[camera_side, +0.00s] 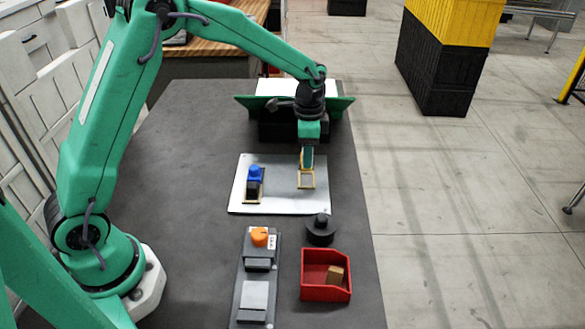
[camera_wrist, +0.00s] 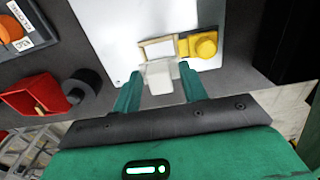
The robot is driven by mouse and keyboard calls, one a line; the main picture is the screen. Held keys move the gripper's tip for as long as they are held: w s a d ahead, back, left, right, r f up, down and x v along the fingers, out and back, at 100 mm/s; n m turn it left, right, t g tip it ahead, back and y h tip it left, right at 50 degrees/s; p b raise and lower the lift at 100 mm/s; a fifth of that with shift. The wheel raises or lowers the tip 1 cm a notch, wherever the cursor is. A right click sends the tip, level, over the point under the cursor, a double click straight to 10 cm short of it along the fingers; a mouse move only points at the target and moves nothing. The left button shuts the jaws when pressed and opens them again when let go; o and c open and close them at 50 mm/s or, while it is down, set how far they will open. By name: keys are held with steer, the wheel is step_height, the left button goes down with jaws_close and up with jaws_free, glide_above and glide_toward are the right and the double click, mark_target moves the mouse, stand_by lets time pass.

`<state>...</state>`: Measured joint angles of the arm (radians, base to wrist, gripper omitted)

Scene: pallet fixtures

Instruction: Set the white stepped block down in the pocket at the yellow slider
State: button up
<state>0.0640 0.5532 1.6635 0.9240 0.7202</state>
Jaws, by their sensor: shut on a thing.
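The white stepped block (camera_wrist: 160,74) is between the fingertips of my gripper (camera_wrist: 158,82), which is shut on it, in the wrist view. The pocket (camera_wrist: 158,49) is a small pale-framed rectangle on the white plate, just beyond the block; its visible inside looks empty. The block's far end overlaps the pocket's near edge in this view; I cannot tell its height above it. The yellow slider (camera_wrist: 203,46) sits at the pocket's right end. In the side view my gripper (camera_side: 307,164) points down over the yellow-edged pocket (camera_side: 306,181), and hides the block.
The white plate (camera_side: 280,202) also carries a blue slider (camera_side: 255,172) with a dark piece at its pocket. In front stand a red bin (camera_side: 325,290) with a tan block, a black round piece (camera_side: 320,232) and a grey fixture with an orange knob (camera_side: 260,237).

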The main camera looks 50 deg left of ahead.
steer(key=shift+f, duration=2.4)
steer(key=shift+f, duration=0.4)
steer(key=o, duration=1.4)
steer(key=shift+c, duration=0.2)
steer(key=shift+a, duration=0.1)
steer(key=shift+c, duration=0.3)
steer(key=shift+o, duration=0.7)
steer(key=shift+w+r, duration=0.1)
steer(key=shift+r, duration=4.4)
